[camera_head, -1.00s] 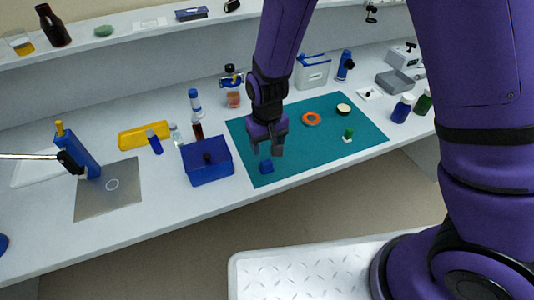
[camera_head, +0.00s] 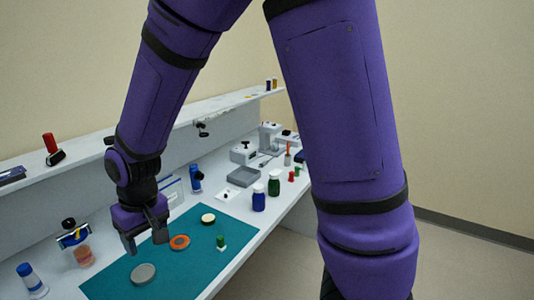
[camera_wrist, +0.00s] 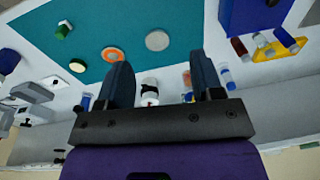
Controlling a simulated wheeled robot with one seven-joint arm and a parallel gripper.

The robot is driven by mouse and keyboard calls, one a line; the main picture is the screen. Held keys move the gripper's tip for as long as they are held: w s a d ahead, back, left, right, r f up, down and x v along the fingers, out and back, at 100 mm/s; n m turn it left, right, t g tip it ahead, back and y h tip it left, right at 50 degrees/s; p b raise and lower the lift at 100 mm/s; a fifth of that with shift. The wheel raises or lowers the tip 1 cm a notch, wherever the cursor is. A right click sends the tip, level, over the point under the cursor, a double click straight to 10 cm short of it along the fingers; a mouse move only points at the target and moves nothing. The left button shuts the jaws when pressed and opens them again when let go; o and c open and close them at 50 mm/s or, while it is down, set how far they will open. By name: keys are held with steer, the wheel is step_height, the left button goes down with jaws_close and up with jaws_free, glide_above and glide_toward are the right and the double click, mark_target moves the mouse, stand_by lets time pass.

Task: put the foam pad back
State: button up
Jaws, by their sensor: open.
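The teal mat (camera_head: 190,260) lies on the bench. A flat grey disc (camera_head: 143,273) lies on it, also in the wrist view (camera_wrist: 157,40); it may be the foam pad, but I cannot tell for sure. Beside it are an orange ring (camera_head: 180,242), a cream-topped round piece (camera_head: 208,218) and a small green-topped vial (camera_head: 221,243). My gripper (camera_head: 146,242) is open, fingers down, above the mat's left part near the disc and ring. In the wrist view my gripper (camera_wrist: 162,75) has nothing between its fingers but background.
Blue-capped and green bottles (camera_head: 259,197) stand right of the mat, with a grey tray (camera_head: 243,176) behind. A blue box (camera_wrist: 250,14) shows in the wrist view. A shelf (camera_head: 100,140) runs along the back.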

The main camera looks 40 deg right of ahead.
steer(key=s+d+r+m+t, duration=0.1)
steer(key=s+d+r, duration=0.2)
steer(key=d+r, duration=0.35)
steer(key=s+d+r+t, duration=0.1)
steer(key=s+d+r, duration=0.35)
steer(key=r, duration=0.35)
steer(key=s+d+r+t, duration=0.1)
steer(key=s+d+r, duration=0.1)
steer(key=s, duration=0.3)
steer(key=s+d+r+m+t, duration=0.1)
steer(key=s+d+r, duration=0.2)
steer(key=s+d, duration=0.2)
steer(key=shift+s+d+r+h, duration=0.25)
steer(key=shift+s+r+h, duration=0.05)
steer(key=shift+s+h, duration=0.1)
